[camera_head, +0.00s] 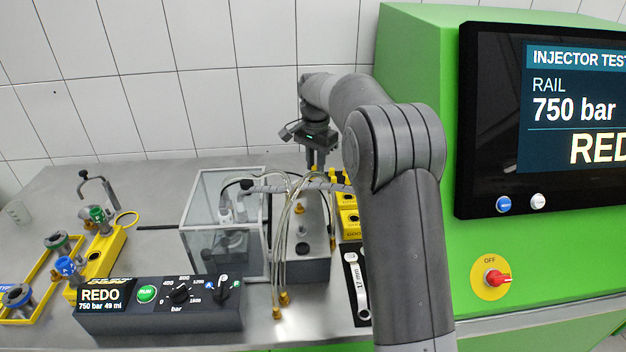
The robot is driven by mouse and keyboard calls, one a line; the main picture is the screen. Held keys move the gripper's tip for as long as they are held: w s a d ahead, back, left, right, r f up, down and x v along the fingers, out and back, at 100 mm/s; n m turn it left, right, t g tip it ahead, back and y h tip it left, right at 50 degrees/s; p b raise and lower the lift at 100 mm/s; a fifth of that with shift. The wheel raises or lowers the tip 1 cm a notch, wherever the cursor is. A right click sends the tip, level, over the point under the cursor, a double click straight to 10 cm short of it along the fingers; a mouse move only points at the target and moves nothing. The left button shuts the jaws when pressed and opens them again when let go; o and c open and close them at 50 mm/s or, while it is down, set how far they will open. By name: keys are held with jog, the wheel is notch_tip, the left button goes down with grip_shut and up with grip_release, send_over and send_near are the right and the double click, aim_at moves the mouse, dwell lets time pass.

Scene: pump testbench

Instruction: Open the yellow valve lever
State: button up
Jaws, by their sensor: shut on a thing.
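My gripper (318,163) points down behind the pump unit, with its two fingers close together. It is shut on what appears to be the yellow valve lever (334,177), a small yellow part at the fingertips. The exact contact is small and partly hidden by a braided hose and my own arm. The lever's full length and angle cannot be made out.
A clear-walled box (222,225) and looping hoses (283,230) stand just left and in front. Yellow blocks (348,222) sit beside my arm. A control box (160,305) is at the front. The green cabinet (520,260) with a screen closes off the right.

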jog(key=shift+w+a, duration=0.65)
jog(key=shift+w, duration=0.05)
jog(key=shift+w+a, duration=0.15)
jog(key=shift+a, duration=0.05)
jog(key=shift+w+a, duration=0.3)
jog(key=shift+a, duration=0.4)
